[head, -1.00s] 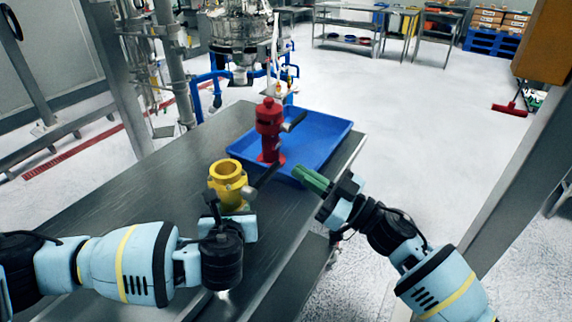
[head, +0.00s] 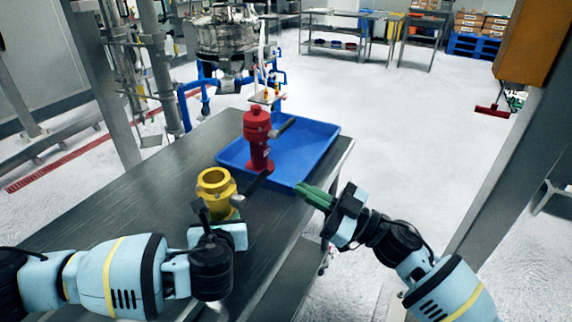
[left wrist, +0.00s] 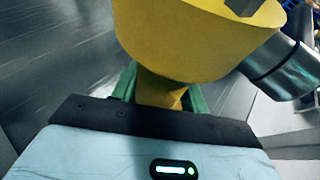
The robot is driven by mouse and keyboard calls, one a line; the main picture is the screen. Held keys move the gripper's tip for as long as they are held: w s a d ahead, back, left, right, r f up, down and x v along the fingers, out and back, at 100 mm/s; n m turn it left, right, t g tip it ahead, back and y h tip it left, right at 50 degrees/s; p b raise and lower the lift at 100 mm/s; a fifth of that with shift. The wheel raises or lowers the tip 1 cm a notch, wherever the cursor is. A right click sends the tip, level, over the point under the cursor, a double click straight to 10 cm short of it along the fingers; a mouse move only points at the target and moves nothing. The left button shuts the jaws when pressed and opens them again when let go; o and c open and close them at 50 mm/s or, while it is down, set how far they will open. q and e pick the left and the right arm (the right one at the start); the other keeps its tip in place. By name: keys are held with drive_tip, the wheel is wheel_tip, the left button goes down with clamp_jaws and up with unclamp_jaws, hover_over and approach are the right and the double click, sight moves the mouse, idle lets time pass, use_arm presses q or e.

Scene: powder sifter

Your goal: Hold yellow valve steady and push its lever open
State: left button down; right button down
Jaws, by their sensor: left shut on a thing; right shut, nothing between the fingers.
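The yellow valve (head: 216,184) stands upright on the metal table, with an open round top. Its dark grey lever (head: 252,186) sticks out to the right and away, and a metal arm also shows in the left wrist view (left wrist: 283,67). My left gripper (head: 220,218) is shut on the valve's lower part. In the left wrist view, its green fingers lie on both sides of the yellow neck (left wrist: 160,90). My right gripper (head: 313,195) is shut and empty, its green fingers pointing left, to the right of the lever and apart from it.
A blue tray (head: 318,140) lies on the table (head: 165,172) beyond the valve. A red valve (head: 257,135) with its own lever stands at the tray's near left part. The table's left part is clear. A steel post (head: 103,80) rises behind the table.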

drive_tip(key=f+n+h, duration=0.1)
drive_tip(key=n+h, duration=0.1)
drive_tip(key=n, duration=0.9)
drive_tip(key=f+n+g+h, duration=0.1)
drive_tip(key=f+n+h, duration=0.1)
drive_tip(key=n, duration=0.9)
drive_tip(key=w+f+n+h, duration=0.1)
drive_tip(key=n+h, duration=0.2)
drive_tip(key=n, duration=0.8)
drive_tip(key=shift+w+d+f+g, duration=0.1)
drive_tip(key=shift+d+f+g, duration=0.15)
drive_tip(key=shift+d+g, duration=0.1)
drive_tip(key=x, duration=0.9)
drive_tip(key=shift+w+a+f, duration=0.1)
drive_tip(key=shift+a+f, duration=0.05)
drive_tip(key=r, duration=0.3)
drive_tip(key=shift+a+r, duration=0.3)
drive_tip(key=shift+r, duration=0.05)
